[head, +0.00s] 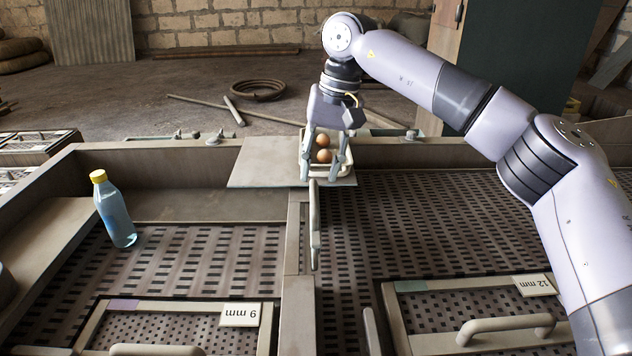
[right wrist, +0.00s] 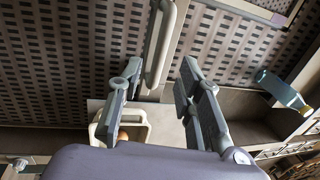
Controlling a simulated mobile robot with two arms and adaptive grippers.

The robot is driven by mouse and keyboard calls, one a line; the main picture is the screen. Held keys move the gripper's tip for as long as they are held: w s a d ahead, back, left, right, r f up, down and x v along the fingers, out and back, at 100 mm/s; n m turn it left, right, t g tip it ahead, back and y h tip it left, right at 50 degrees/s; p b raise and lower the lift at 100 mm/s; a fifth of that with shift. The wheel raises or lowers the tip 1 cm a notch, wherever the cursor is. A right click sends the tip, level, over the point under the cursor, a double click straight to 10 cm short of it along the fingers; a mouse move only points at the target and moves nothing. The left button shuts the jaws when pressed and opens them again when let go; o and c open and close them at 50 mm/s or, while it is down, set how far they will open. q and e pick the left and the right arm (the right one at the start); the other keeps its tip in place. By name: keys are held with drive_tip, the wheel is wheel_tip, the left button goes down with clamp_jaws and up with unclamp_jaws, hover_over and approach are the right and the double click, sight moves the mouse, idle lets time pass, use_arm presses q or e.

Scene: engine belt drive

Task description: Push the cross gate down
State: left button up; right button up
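A pale bar-shaped handle (head: 314,225), which may belong to the cross gate, stands along the divider in the middle of the head view. It also shows in the right wrist view (right wrist: 160,45), its near end between the fingertips in the picture. I cannot tell the gate's panel apart for certain. My right gripper (head: 324,172) points down above the light board, just behind the handle. Its fingers are spread in the right wrist view (right wrist: 160,75), with nothing visibly clamped. Whether a finger touches the handle is unclear. My left gripper is not in view.
A pale tray with brown eggs (head: 323,155) sits on the light board (head: 262,165), partly hidden by my right gripper. A blue bottle with a yellow cap (head: 116,212) leans at left. Framed screens labelled 9 mm (head: 239,315) and 12 mm (head: 533,286) lie in front.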

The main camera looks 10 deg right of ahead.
sight(315, 192)
drive_tip(key=f, duration=0.3)
drive_tip(key=shift+s+a+f+p, duration=0.1)
drive_tip(key=shift+a+f+p, duration=0.1)
drive_tip(key=shift+a+p, duration=0.1)
drive_tip(key=shift+a+f, duration=0.1)
drive_tip(key=shift+f, duration=0.35)
clamp_jaws()
idle(0.3)
